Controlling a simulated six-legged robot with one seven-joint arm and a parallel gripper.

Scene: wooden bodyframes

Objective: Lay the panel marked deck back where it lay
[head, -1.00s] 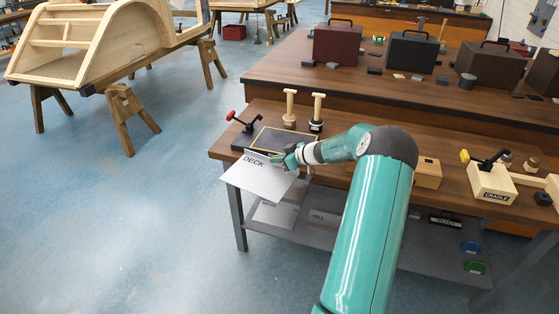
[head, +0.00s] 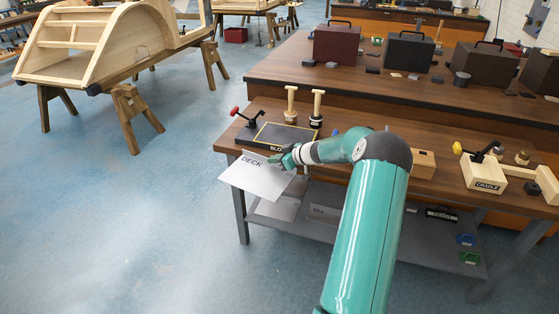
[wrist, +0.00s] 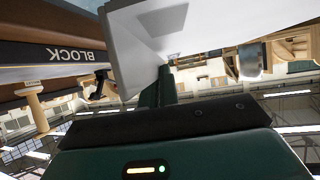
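The white panel marked DECK (head: 256,179) is a thin sheet, held out past the front left edge of the wooden bench and tilted. My gripper (head: 284,159) is shut on its back right edge, just in front of the bench edge. On the grey lower shelf (head: 350,236) under the bench lie pale flat pieces (head: 277,208) and a label reading SILL, partly hidden by my arm.
A cradle (head: 486,174) stands at right.

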